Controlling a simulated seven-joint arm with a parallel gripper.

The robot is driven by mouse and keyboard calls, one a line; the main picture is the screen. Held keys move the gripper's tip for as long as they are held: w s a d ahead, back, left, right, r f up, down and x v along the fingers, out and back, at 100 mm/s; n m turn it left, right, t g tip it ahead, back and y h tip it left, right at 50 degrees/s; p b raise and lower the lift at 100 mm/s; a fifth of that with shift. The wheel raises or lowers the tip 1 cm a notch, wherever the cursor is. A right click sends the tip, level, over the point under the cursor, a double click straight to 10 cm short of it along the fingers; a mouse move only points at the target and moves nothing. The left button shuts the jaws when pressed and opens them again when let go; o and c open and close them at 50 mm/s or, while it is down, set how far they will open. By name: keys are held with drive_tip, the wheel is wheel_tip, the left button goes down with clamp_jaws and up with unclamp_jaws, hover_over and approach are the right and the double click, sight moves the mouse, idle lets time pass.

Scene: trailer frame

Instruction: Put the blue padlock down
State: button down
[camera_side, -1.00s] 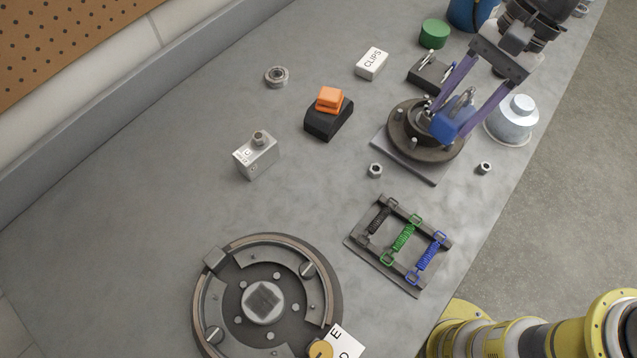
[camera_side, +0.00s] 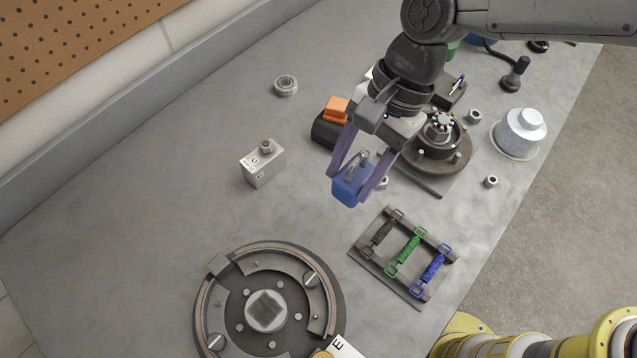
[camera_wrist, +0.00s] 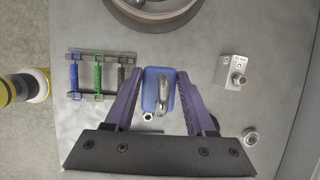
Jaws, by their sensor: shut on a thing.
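The blue padlock (camera_side: 350,187) is between the two purple fingers of my gripper (camera_side: 357,180) in the side view, with its metal shackle pointing up. My gripper is shut on it. It appears held above the bench, left of the hub on its square plate and above the spring rack; the exact height is hard to tell. In the wrist view the padlock (camera_wrist: 158,90) sits between the fingertips of my gripper (camera_wrist: 159,88), its shackle toward the camera.
The hub (camera_side: 438,145) stands right of my gripper. The spring rack (camera_side: 404,258) lies below, the large brake drum (camera_side: 270,305) at lower left. A metal block (camera_side: 263,163) and an orange-topped black block (camera_side: 330,128) stand left. Grey bench between metal block and rack is clear.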

drive_tip(key=w+a+f, duration=0.1)
drive_tip(key=f, duration=0.1)
drive_tip(key=w+a+f, duration=0.1)
drive_tip(key=a+f, duration=0.1)
drive_tip(key=w+a+f, duration=0.1)
drive_tip(key=f, duration=0.1)
drive_tip(key=shift+a, duration=0.25)
drive_tip(key=shift+f, duration=1.5)
drive_tip(key=shift+f, duration=0.1)
drive_tip(key=shift+c, duration=1.1)
unclamp_jaws()
drive_tip(key=shift+f, duration=0.1)
drive_tip(key=v, duration=1.2)
